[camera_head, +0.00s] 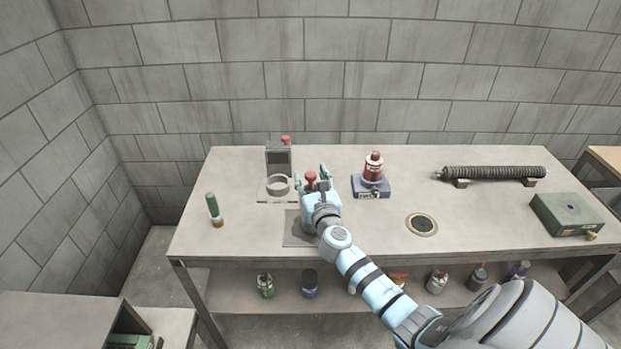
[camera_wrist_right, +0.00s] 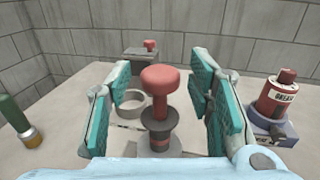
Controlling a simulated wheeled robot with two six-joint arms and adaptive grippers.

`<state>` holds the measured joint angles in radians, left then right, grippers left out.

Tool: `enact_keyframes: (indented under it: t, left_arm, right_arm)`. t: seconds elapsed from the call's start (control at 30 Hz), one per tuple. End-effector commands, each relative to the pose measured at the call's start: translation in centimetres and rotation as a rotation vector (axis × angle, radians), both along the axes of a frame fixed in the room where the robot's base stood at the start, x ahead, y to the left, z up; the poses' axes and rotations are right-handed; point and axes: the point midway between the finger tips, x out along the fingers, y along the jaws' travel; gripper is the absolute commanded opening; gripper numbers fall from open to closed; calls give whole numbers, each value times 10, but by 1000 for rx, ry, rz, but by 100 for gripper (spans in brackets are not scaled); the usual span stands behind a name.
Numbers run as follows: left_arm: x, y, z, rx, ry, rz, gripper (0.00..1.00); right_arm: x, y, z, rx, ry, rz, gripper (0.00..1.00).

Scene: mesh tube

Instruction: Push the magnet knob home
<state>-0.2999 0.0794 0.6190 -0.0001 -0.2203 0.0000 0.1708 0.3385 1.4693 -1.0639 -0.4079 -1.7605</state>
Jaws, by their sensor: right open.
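A red mushroom-shaped knob (camera_wrist_right: 160,82) stands upright on a stem with a dark collar (camera_wrist_right: 159,120) in the right wrist view. In the head view this knob (camera_head: 311,178) shows between the fingers, and its base is mostly hidden by my arm. My right gripper (camera_head: 312,175) is open around the knob. In the wrist view its teal finger pads (camera_wrist_right: 163,78) stand on either side with gaps, touching nothing that I can see. Another red knob (camera_head: 286,140) sits on a grey box (camera_head: 278,160) behind. My left gripper is not in view.
A grey ring (camera_head: 277,185) lies left of the gripper. A ribbed rod (camera_head: 495,172) and green box (camera_head: 568,215) are farther right.

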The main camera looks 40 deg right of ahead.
Motion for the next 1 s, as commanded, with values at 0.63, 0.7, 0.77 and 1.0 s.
enact_keyframes:
  t: [0.63, 0.7, 0.77, 1.0]
  left_arm:
    - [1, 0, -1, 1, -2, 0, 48]
    - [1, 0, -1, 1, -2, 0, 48]
    - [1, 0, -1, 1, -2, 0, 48]
    - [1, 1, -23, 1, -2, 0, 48]
  right_arm:
    - [7, -3, 0, 2, 0, 1, 0]
    - [6, -3, 0, 2, 0, 1, 0]
    - [6, -3, 0, 2, 0, 1, 0]
    - [6, -3, -24, 3, 1, 1, 0]
